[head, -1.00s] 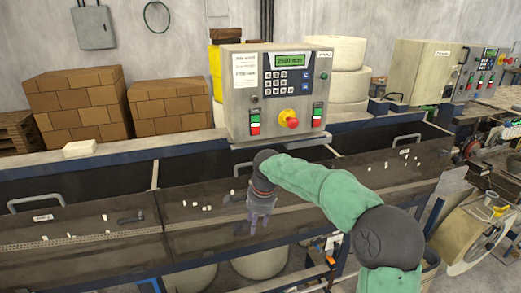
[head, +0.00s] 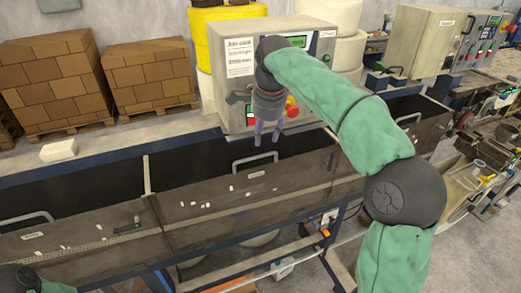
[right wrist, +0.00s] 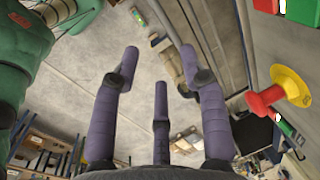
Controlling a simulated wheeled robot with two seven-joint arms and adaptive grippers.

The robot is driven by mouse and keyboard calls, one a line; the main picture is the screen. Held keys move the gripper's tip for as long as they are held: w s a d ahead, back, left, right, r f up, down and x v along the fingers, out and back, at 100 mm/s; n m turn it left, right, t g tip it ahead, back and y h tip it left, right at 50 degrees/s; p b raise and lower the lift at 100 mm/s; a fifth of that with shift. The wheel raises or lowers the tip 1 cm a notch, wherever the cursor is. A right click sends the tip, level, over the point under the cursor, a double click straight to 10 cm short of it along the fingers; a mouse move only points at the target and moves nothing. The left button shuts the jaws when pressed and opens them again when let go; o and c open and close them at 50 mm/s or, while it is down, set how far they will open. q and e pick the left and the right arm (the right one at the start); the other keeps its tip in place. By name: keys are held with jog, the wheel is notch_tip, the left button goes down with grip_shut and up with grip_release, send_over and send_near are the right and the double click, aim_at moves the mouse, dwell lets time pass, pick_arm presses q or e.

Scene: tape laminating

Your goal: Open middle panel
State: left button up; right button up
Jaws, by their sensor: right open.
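The middle panel (head: 215,206) is a dark brown metal front with small white labels on the long trough in the head view. Its pale bar handle (head: 256,158) stands at its upper edge. My right gripper (head: 267,135) has purple fingers pointing down, just above the handle in the picture and in front of the control box. I cannot tell whether it touches the handle. In the right wrist view, its fingers (right wrist: 160,85) are spread apart with nothing between them. Part of my left arm shows at the bottom left corner, but its gripper is out of frame.
The control box (head: 230,88) with a red emergency knob (head: 292,103) stands behind the gripper; the knob also shows in the right wrist view (right wrist: 264,101). Neighbouring panels (head: 75,235) lie on both sides. Stacked cartons (head: 60,85) stand at the back left.

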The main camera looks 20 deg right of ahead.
aim_at(261, 157)
jog(key=x, duration=0.7)
jog(key=shift+w+f, duration=0.3)
jog(key=shift+w, duration=0.15)
jog(key=shift+x, duration=0.8)
grip_shut()
